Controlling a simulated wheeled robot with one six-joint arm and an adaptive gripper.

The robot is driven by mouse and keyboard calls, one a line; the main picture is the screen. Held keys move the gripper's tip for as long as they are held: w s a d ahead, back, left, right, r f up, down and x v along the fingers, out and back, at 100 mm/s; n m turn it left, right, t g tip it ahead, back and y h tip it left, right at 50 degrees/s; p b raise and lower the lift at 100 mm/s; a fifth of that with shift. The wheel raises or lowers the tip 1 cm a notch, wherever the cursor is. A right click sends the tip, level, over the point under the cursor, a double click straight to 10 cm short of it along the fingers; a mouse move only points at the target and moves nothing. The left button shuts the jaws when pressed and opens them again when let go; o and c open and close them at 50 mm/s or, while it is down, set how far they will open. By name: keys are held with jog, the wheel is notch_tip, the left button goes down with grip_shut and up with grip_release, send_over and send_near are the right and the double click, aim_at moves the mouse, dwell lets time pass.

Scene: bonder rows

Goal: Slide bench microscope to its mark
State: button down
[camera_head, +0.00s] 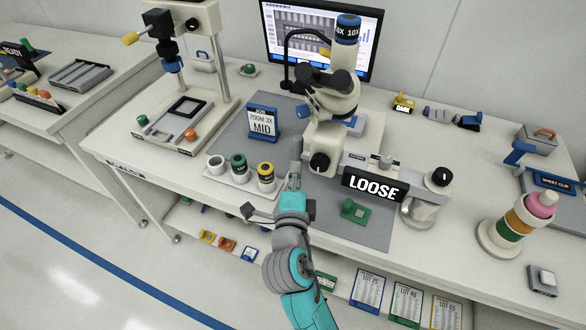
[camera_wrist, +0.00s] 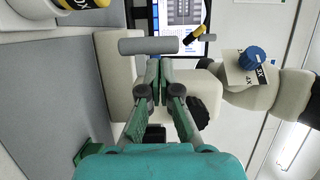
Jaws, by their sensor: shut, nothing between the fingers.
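The bench microscope (camera_head: 325,132) is a cream body with a tilted eyepiece tube, blue rings and black knobs. It stands over the grey mat in the head view, and its pale body (camera_wrist: 117,75) fills the middle of the wrist view. A boom with a black "LOOSE" sign (camera_head: 375,185) runs right to a round post (camera_head: 420,212). My gripper (camera_head: 295,168) is shut and empty, just left of the microscope's lower body. In the wrist view its fingertips (camera_wrist: 158,68) are close together beside a grey bar (camera_wrist: 160,45); contact cannot be told. I cannot make out the mark.
A tray of jars (camera_head: 240,178) stands left of my gripper, and a blue "ZOOM 3X MID" sign (camera_head: 262,122) behind it. A green block (camera_head: 354,211) lies on the front of the grey mat (camera_head: 370,235). A stacked colored holder (camera_head: 515,225) stands right; a monitor (camera_head: 350,40) is behind.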

jog(key=s, duration=0.9)
jog(key=shift+a, duration=0.4)
jog(key=s+d+f+n+g+y, duration=0.3)
jog(key=s+d+f+n, duration=0.9)
jog(key=s+f, duration=0.15)
jog(key=s+d+r+n+h, duration=0.1)
jog(key=s+d+n, duration=0.2)
jog(key=s, duration=0.7)
jog(key=s+d+r+n+h, duration=0.1)
jog(key=s+d, duration=0.4)
jog(key=s, duration=0.5)
jog(key=shift+d+r+n, duration=0.15)
jog(key=shift+r+n, duration=0.65)
jog(key=shift+n, duration=0.4)
